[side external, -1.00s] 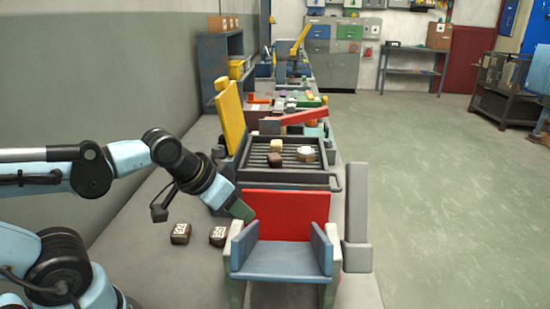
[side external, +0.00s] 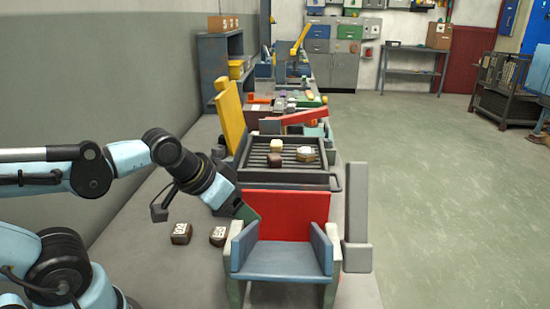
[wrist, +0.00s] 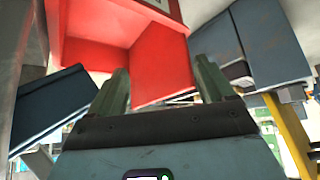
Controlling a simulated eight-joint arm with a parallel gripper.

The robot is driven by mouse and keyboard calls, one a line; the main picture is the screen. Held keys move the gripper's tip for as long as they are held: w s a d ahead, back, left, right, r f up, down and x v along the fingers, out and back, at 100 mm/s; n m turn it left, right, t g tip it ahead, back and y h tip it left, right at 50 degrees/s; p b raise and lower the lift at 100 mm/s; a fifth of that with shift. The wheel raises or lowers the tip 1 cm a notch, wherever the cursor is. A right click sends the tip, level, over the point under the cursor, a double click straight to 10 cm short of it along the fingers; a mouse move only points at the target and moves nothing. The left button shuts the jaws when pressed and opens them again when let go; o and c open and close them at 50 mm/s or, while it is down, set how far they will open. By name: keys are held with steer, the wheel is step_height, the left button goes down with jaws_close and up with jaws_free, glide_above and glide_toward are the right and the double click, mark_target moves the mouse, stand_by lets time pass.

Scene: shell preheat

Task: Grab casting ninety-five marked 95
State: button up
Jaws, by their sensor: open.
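Two dark brown castings with white marked tops, one on the left (side external: 181,233) and one on the right (side external: 218,236), lie on the grey bench left of the blue-and-red seat-shaped fixture. Their marks are too small for me to read surely. More blocks, a brown one (side external: 275,160), a pale-topped one (side external: 277,146) and a white-topped one (side external: 306,154), sit on the dark grill. My gripper (side external: 247,213) is close to the red panel's left edge, above and right of the bench castings. In the wrist view my gripper (wrist: 160,85) is open, with nothing seen between its fingers.
The red panel (side external: 286,215) and blue seat (side external: 282,259) stand close to my gripper. The dark slatted grill (side external: 318,178) is behind them. A yellow upright panel (side external: 230,115) stands at its left. The bench (side external: 150,265) around the two castings has free room.

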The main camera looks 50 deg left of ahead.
step_height(320, 180, up, 4)
steer(key=r, duration=0.1)
steer(key=n+g, duration=0.7)
steer(key=n, duration=0.2)
glide_above(220, 232)
step_height(220, 232, down, 5)
steer(key=f, duration=0.7)
steer(key=shift+w+a+f, duration=0.1)
steer(key=shift+w+f, duration=0.25)
steer(key=shift+s+f, duration=0.15)
steer(key=shift+f, duration=1.2)
steer(key=shift+s+f, duration=0.15)
steer(key=shift+f, duration=1.2)
steer(key=c, duration=1.2)
steer(key=shift+o, duration=0.2)
steer(key=shift+r, duration=0.1)
